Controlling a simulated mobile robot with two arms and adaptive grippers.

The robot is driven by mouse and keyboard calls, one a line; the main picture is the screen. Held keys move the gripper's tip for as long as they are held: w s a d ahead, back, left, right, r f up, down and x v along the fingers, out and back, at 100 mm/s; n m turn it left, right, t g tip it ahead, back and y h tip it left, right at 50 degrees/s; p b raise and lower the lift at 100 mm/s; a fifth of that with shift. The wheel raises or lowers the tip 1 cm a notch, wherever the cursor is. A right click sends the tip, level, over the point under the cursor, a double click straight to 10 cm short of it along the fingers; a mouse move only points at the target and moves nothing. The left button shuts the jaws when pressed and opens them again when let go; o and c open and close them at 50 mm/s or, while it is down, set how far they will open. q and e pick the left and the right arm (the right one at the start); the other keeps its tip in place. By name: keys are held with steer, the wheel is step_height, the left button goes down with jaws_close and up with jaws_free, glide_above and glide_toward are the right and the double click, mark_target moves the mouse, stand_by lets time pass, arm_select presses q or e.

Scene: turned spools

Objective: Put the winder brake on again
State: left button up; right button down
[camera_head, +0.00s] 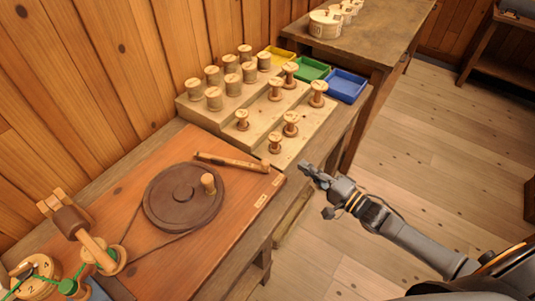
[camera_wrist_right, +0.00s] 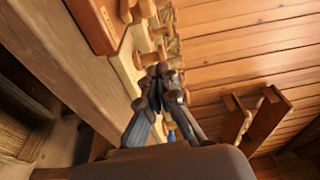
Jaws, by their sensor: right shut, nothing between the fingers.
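The winder's dark round wheel (camera_head: 183,197) lies on a reddish-brown board (camera_head: 165,265), with a pale knob (camera_head: 208,183) standing on it. A wooden lever (camera_head: 230,161), which looks like the brake, lies along the wheel's far side, its right end near the board's edge. I cannot tell whether it touches the wheel. Two small pale labels (camera_head: 262,200) sit on the board's right edge. My right gripper (camera_head: 307,170) is shut and empty, out past the board's right edge and apart from the lever. In the right wrist view its fingers (camera_wrist_right: 165,76) are together.
A stepped wooden rack (camera_head: 285,143) with several spools stands beyond the board. Yellow (camera_head: 282,56), green (camera_head: 313,69) and blue (camera_head: 347,86) trays sit behind it. A belt runs from the wheel to the spindle (camera_head: 110,260) at lower left. Open floor (camera_head: 420,170) lies at right.

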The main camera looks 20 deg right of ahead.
steer(key=p+x, duration=0.1)
steer(key=x, duration=0.8)
steer(key=shift+w+a+r, duration=0.1)
steer(key=shift+w+r, duration=0.1)
steer(key=shift+w, duration=0.1)
steer(key=shift+s+a+f+p, duration=0.15)
steer(key=shift+s+a+p, duration=0.65)
steer(key=shift+s+a, duration=0.5)
steer(key=shift+s, duration=0.25)
arm_select(q)
steer(key=r, duration=0.1)
steer(key=s+d+r, duration=0.1)
steer(key=shift+s+d+r, duration=0.15)
steer(key=shift+s+r, duration=0.15)
steer(key=shift+r, duration=0.1)
arm_select(e)
steer(key=shift+f, duration=0.1)
